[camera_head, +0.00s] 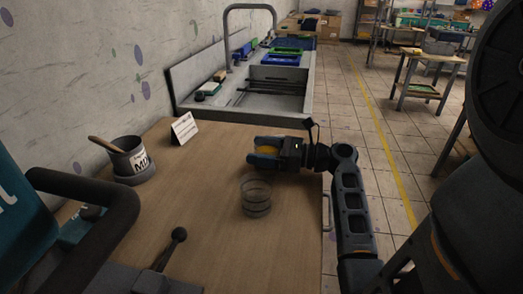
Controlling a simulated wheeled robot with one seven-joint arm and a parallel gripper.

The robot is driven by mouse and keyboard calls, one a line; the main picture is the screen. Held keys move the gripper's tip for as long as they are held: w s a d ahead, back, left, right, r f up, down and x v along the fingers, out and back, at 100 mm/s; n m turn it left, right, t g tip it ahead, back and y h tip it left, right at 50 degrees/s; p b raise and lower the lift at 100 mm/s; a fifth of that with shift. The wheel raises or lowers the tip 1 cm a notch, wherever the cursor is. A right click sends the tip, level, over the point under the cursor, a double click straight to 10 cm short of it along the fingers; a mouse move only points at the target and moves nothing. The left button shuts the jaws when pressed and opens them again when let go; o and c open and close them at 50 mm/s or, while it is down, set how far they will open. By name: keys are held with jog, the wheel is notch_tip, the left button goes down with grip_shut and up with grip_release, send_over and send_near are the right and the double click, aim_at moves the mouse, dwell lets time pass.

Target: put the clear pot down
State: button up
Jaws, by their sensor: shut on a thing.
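A clear pot (256,197), round and see-through with ringed walls, shows over the wooden table near its right side. It looks upright and empty. My gripper (265,151) is just beyond the pot, pointing left, low over the table. Its blue-grey fingers are shut on an orange-yellow round thing (268,151), mostly hidden between them. I cannot tell whether this is the content or lid of another clear pot. The nearer clear pot appears apart from the fingers.
The wooden table (215,235) has free room left of the clear pot. A dark mug-like pot (128,158) with a wooden stick stands at the left, a white card (184,128) at the back. A metal sink (270,95) lies beyond. A dark ball-topped lever (172,247) is in front.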

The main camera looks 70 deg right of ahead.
jog(key=o, duration=1.2)
jog(key=shift+f, duration=0.1)
jog(key=shift+o, duration=0.2)
jog(key=s, duration=0.8)
jog(key=s+d, duration=0.1)
jog(key=s, duration=0.3)
